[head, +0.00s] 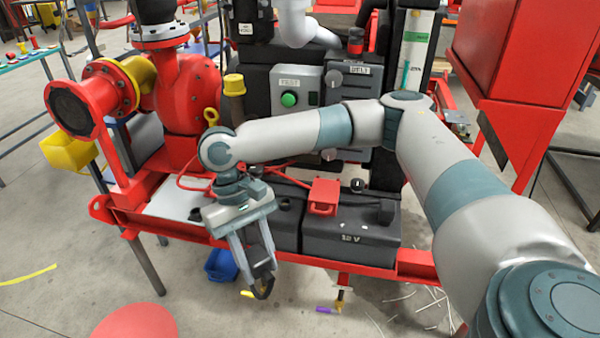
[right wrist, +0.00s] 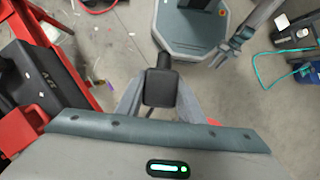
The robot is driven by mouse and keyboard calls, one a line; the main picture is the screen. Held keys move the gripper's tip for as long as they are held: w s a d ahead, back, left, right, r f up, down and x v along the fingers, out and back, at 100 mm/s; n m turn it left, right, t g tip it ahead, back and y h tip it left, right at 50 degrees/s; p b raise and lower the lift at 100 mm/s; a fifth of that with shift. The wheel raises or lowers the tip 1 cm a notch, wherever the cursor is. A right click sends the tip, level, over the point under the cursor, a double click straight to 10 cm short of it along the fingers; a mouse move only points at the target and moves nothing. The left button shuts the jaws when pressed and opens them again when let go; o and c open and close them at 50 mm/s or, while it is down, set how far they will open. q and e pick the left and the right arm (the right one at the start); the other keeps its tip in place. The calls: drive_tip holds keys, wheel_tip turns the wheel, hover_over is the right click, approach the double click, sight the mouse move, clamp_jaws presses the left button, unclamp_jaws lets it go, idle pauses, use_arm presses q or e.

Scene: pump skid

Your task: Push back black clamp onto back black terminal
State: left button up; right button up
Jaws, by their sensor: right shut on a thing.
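My right gripper (head: 262,290) hangs in front of the skid's front rail, fingers pointing down. It is shut on a black clamp (head: 263,287), held in the air apart from the batteries. In the right wrist view the black clamp (right wrist: 160,88) sits between the fingertips. The black battery (head: 350,228) marked 12 V stands behind and right of the gripper. A red clamp (head: 323,196) sits on top of the batteries. I cannot pick out the back black terminal for sure. What seems to be my left gripper (right wrist: 228,52) shows small in the right wrist view; its jaws are unclear.
The red skid rail (head: 330,264) runs along the batteries' front. A control box with a green button (head: 288,100) stands behind them. A red pump (head: 190,95) and a yellow bin (head: 68,152) are at left. A blue bin (head: 221,266) is on the floor.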

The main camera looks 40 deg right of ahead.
use_arm(q)
drive_tip(key=shift+w, duration=0.2)
use_arm(e)
drive_tip(key=shift+s+d, duration=0.1)
